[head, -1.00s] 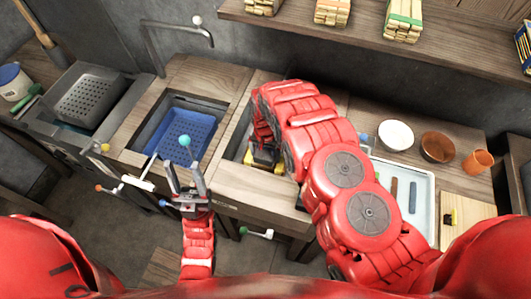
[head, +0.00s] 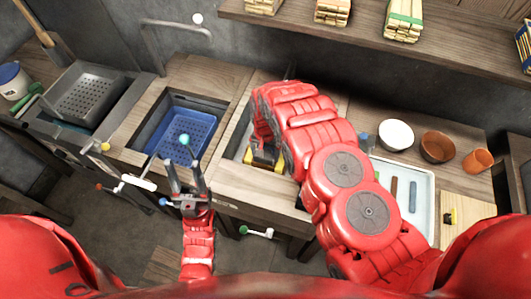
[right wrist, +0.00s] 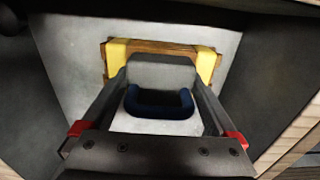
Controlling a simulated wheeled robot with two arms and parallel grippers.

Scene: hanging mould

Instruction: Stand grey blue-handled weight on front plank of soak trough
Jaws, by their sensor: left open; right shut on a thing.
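My right gripper (right wrist: 160,88) is shut on the grey weight (right wrist: 160,72), whose dark blue handle (right wrist: 158,110) shows between the fingers in the right wrist view. Beyond the weight is a wooden piece (right wrist: 150,46) with yellow bands; whether the weight touches it I cannot tell. Around them is the pale inside of the soak trough (right wrist: 70,55). In the head view, my right arm hides most of the trough and the weight; a yellow part (head: 250,160) shows under the gripper. My left gripper (head: 187,172) is open and empty in front of the counter.
A blue perforated basket (head: 185,128) sits in the basin to the left, a grey one (head: 85,98) further left. To the right are a white tray (head: 418,185), a white bowl (head: 396,134), a brown bowl (head: 437,146) and an orange cup (head: 478,160). A shelf (head: 400,48) runs above.

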